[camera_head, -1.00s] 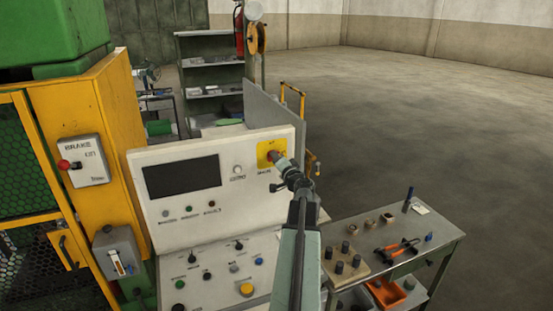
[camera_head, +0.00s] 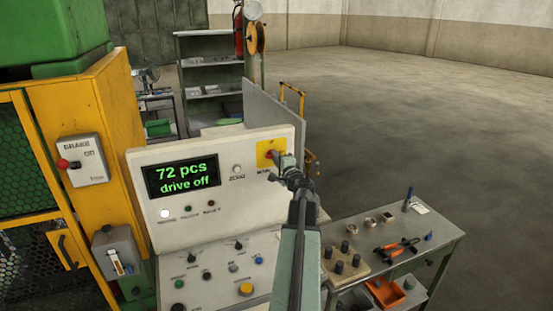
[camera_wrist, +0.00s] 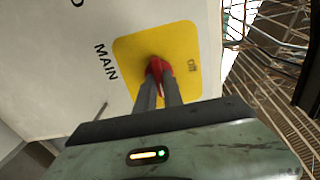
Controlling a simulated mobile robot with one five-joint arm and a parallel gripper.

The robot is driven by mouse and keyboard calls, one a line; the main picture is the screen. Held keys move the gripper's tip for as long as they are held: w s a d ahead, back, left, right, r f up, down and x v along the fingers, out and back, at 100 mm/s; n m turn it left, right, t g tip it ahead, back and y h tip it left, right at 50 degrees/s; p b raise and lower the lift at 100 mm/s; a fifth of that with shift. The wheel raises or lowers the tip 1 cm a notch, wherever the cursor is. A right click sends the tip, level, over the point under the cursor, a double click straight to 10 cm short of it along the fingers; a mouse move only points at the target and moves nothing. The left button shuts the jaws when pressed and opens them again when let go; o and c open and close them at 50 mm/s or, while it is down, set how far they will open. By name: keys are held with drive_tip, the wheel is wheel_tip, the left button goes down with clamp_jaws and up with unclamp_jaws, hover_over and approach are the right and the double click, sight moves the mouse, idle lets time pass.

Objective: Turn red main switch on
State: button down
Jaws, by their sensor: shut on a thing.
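The red main switch (camera_wrist: 156,66) sits on a yellow plate (camera_wrist: 185,42) marked MAIN in the wrist view. In the head view the yellow plate (camera_head: 264,152) is at the upper right of the white control panel (camera_head: 222,141). My gripper (camera_wrist: 159,82) is shut on the red switch handle, with its two fingers on either side of it. In the head view my gripper (camera_head: 277,158) partly hides the switch. The panel display (camera_head: 181,176) is lit with green text, "72 pcs" and "drive off". A white lamp (camera_head: 165,214) glows below the display.
A brake box (camera_head: 85,160) with a red knob is on the yellow cabinet at the left. A metal table (camera_head: 430,235) with tools and small parts stands at the right. A sloped desk with buttons lies below the panel. Open floor lies behind at the right.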

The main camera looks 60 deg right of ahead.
idle(0.4)
drive_tip(key=c, duration=1.5)
unclamp_jaws()
drive_tip(key=shift+o, duration=0.2)
drive_tip(key=shift+s, duration=0.1)
drive_tip(key=v, duration=0.7)
drive_tip(key=shift+s+a, duration=0.25)
drive_tip(key=shift+a, duration=0.05)
